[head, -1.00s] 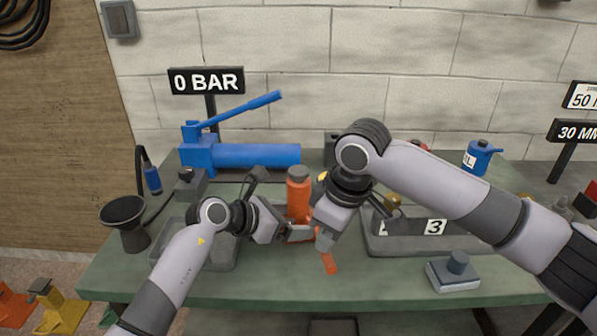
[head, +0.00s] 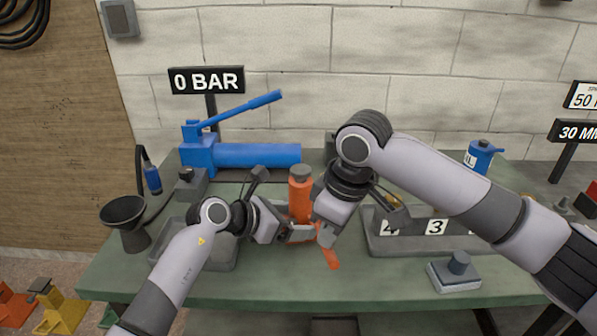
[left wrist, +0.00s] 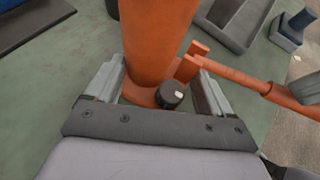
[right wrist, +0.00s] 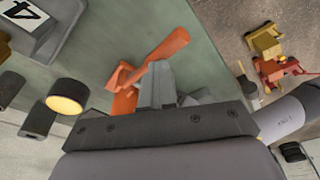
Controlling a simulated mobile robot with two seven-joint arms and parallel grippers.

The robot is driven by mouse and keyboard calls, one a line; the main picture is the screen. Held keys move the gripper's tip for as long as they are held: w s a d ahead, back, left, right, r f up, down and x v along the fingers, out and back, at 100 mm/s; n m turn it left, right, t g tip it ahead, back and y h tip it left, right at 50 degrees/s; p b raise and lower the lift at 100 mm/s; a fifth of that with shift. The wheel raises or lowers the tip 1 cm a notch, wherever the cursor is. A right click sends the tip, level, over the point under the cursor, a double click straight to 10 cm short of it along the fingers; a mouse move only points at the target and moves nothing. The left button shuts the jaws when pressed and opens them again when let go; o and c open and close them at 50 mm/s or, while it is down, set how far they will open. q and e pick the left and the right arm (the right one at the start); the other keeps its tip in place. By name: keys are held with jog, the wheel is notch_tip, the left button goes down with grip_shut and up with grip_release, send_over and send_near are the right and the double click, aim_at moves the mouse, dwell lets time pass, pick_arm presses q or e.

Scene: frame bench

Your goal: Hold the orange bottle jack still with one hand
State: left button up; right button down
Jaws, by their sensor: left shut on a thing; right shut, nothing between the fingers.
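The orange bottle jack (head: 301,188) stands upright on the green bench, with a grey cap on top. My left gripper (head: 303,233) is shut on it low down, and in the left wrist view a finger lies on each side of the orange body (left wrist: 155,40), around a black knob (left wrist: 170,95). The jack's orange lever (head: 331,258) points toward the bench's front; it also shows in the right wrist view (right wrist: 160,57). My right gripper (head: 327,236) is shut and empty, close beside the lever. I cannot tell if it touches the lever. The right gripper partly hides the jack's right side.
A blue hand pump (head: 255,154) stands behind the jack, and a black funnel (head: 124,215) at the left. A grey tray (head: 195,248) lies under my left arm. A numbered tray (head: 400,244) and a grey block (head: 453,272) are at the right. The front strip of bench is mostly clear.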

jog(key=shift+s+f, duration=0.1)
jog(key=shift+s, duration=0.05)
dwell(0.4)
notch_tip(320, 180, down, 4)
jog(key=shift+s+d+r, duration=0.1)
jog(key=shift+s+r, duration=0.05)
jog(key=shift+r, duration=0.65)
jog(key=shift+w+r, duration=0.2)
jog(key=shift+r, duration=1.35)
jog(key=shift+s+r, duration=0.1)
